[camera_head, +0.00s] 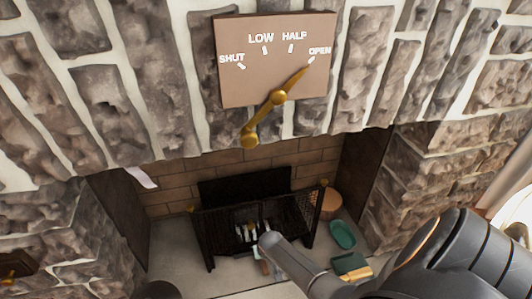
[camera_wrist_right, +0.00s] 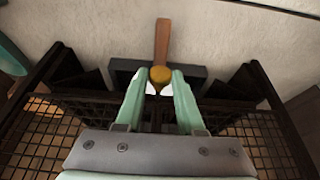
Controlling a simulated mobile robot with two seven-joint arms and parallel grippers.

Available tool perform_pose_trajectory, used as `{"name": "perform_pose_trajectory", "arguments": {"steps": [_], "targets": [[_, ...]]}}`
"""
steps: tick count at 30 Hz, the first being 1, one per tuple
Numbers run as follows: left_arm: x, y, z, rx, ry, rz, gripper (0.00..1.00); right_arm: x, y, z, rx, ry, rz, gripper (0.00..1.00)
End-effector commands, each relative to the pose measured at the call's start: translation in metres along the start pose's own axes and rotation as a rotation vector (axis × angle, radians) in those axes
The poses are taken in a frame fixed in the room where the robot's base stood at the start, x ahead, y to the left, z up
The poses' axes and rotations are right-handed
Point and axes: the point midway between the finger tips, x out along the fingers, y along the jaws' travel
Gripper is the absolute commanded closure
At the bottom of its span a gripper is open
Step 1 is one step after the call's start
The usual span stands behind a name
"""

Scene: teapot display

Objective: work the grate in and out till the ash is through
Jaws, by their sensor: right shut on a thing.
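The dark grate (camera_head: 272,207) stands in the fireplace opening, with black mesh panels at its sides. My right arm reaches in from the lower right. A brown bar (camera_wrist_right: 162,40) runs from the knob over the pale floor. In the head view the right gripper (camera_head: 247,231) is small, in front of the grate, and the knob is hard to make out. I cannot make out any ash. My left gripper is not in view.
Above the opening, a tan plate (camera_head: 240,85) is marked SHUT, LOW, HALF and OPEN; its brass lever (camera_head: 279,97) points to OPEN. Green items (camera_head: 342,235) and a round brown thing (camera_head: 330,203) sit right of the grate. Stone walls flank the opening.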

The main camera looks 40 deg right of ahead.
Motion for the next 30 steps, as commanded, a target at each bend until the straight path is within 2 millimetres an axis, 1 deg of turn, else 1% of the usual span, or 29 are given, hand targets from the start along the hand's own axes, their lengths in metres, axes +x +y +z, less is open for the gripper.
{"name": "perform_pose_trajectory", "arguments": {"steps": [1,5,6,13,14,20,23,26,30], "targets": [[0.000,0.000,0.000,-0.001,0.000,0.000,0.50,0.000,0.002,-0.004,0.000,0.011,0.001,1.00],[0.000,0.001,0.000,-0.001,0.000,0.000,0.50,0.000,0.002,-0.006,0.001,0.014,0.001,1.00],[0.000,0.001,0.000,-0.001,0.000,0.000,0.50,0.000,0.002,-0.006,0.001,0.015,0.001,0.62],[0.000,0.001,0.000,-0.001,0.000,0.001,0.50,0.000,0.001,-0.005,0.001,0.013,0.000,0.36],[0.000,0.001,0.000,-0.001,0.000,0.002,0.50,0.000,0.001,-0.004,0.001,0.012,0.000,0.35],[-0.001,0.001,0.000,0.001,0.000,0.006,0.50,-0.001,0.001,-0.004,0.001,0.010,-0.001,0.35],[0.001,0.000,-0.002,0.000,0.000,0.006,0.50,-0.004,0.000,-0.004,0.001,0.010,-0.001,0.35],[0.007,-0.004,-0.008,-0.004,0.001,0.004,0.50,-0.013,0.000,-0.005,0.001,0.010,-0.002,0.35],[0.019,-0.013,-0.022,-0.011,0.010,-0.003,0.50,-0.036,0.000,-0.005,0.001,0.009,-0.002,0.35]]}}
